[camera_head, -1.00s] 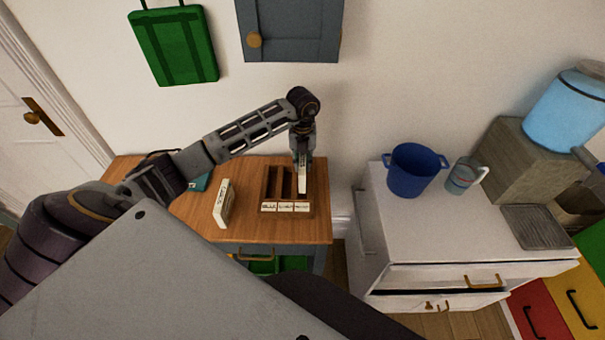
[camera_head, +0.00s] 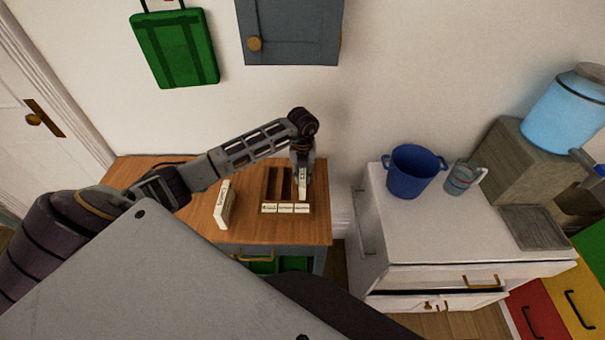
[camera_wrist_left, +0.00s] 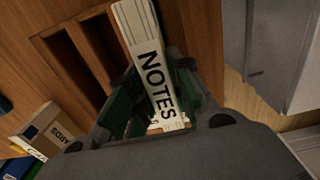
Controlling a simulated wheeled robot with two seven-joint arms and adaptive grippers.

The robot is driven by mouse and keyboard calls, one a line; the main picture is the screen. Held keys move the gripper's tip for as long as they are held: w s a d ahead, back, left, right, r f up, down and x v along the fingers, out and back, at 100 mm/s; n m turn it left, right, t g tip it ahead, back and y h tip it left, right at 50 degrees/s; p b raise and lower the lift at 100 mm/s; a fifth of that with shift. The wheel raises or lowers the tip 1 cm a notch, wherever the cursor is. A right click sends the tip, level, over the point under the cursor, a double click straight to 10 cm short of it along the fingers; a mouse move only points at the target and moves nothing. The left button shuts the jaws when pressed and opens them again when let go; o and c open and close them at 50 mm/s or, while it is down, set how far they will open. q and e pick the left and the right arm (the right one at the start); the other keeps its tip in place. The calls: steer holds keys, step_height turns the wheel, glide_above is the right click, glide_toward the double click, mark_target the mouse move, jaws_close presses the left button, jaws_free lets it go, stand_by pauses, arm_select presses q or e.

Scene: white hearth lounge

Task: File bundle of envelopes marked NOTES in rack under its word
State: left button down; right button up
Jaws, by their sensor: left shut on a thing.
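The bundle of envelopes marked NOTES (camera_wrist_left: 152,62) is white, and its word reads clearly in the wrist view. My left gripper (camera_wrist_left: 155,95) is shut on it, with a finger on each side. In the head view the bundle (camera_head: 302,188) stands upright at the rightmost slot of the wooden rack (camera_head: 265,190), under the left gripper (camera_head: 302,172). How deep it sits in the slot is hidden. The other two slots look empty. Three white labels (camera_head: 285,208) line the rack's front; their words are too small to read. My right gripper is not in view.
Another white bundle (camera_head: 223,205) stands on the wooden table (camera_head: 200,232) left of the rack. A box lettered "ARDS" (camera_wrist_left: 45,130) shows in the wrist view. A white cabinet (camera_head: 440,235) with a blue pot (camera_head: 413,172) stands to the right, across a gap.

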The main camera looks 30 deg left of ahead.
arm_select(q)
steer(key=shift+f, duration=0.2)
steer(key=c, duration=1.7)
jaws_free()
steer(key=shift+f, duration=0.1)
steer(key=shift+c, duration=0.2)
steer(key=o, duration=0.5)
steer(key=shift+c, duration=0.2)
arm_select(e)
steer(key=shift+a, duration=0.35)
arm_select(q)
steer(key=shift+r, duration=0.2)
steer(key=shift+r, duration=0.7)
step_height(320, 180, up, 9)
steer(key=shift+r+b, duration=0.1)
steer(key=shift+b, duration=0.85)
steer(key=shift+r, duration=0.7)
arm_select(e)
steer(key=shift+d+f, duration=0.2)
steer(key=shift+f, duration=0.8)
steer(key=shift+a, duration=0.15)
